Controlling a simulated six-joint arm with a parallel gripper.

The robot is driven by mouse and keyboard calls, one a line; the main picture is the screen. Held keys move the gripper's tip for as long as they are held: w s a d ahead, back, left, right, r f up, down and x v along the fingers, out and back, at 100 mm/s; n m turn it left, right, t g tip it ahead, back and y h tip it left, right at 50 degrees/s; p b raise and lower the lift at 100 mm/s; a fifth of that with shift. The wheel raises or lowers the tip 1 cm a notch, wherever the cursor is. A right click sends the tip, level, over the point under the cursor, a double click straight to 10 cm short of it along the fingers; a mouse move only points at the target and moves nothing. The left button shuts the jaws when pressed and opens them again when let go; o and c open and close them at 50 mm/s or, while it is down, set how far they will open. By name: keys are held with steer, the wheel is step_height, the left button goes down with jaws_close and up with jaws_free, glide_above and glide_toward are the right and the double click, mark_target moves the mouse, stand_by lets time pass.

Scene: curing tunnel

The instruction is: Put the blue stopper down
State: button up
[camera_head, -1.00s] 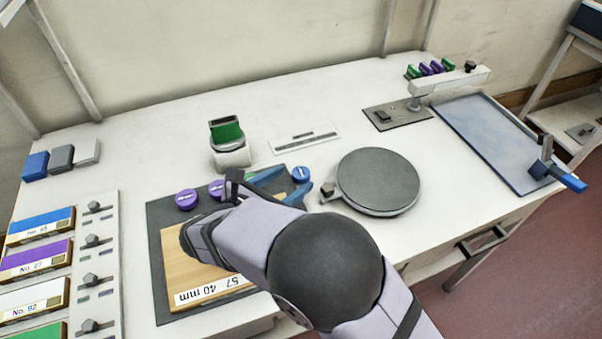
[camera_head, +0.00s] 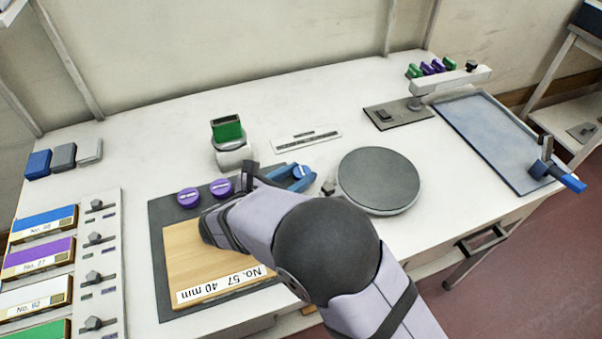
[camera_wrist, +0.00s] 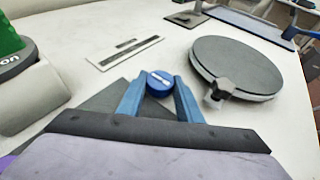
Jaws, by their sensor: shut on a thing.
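The blue stopper (camera_head: 299,172) is a small round piece with a pale mark on its top. My gripper (camera_head: 291,178) has its two blue fingers on either side of it near the far right corner of the dark mat (camera_head: 165,215). In the wrist view the stopper (camera_wrist: 160,83) sits between the fingertips of my gripper (camera_wrist: 158,88), which is shut on it. I cannot tell whether its underside touches a surface. Two purple stoppers, one at the left (camera_head: 188,197) and one beside it (camera_head: 221,188), stand on the mat's far edge.
A wooden board (camera_head: 205,275) labelled No. 57 40 mm lies on the mat. A round dark plate (camera_head: 379,180) with a knob stands close right of my gripper. A white holder (camera_head: 234,155) with a green block stands behind. White table shows between them.

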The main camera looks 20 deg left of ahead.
steer(key=shift+r, duration=0.1)
step_height(320, 180, up, 10)
stand_by(0.5)
steer(key=n+g+y, duration=0.2)
steer(key=n+y, duration=0.7)
steer(key=y, duration=0.1)
glide_above(160, 217)
steer(key=shift+f+p, duration=0.7)
steer(key=shift+f, duration=4.05)
steer(key=shift+f, duration=0.15)
steer(key=o, duration=1.1)
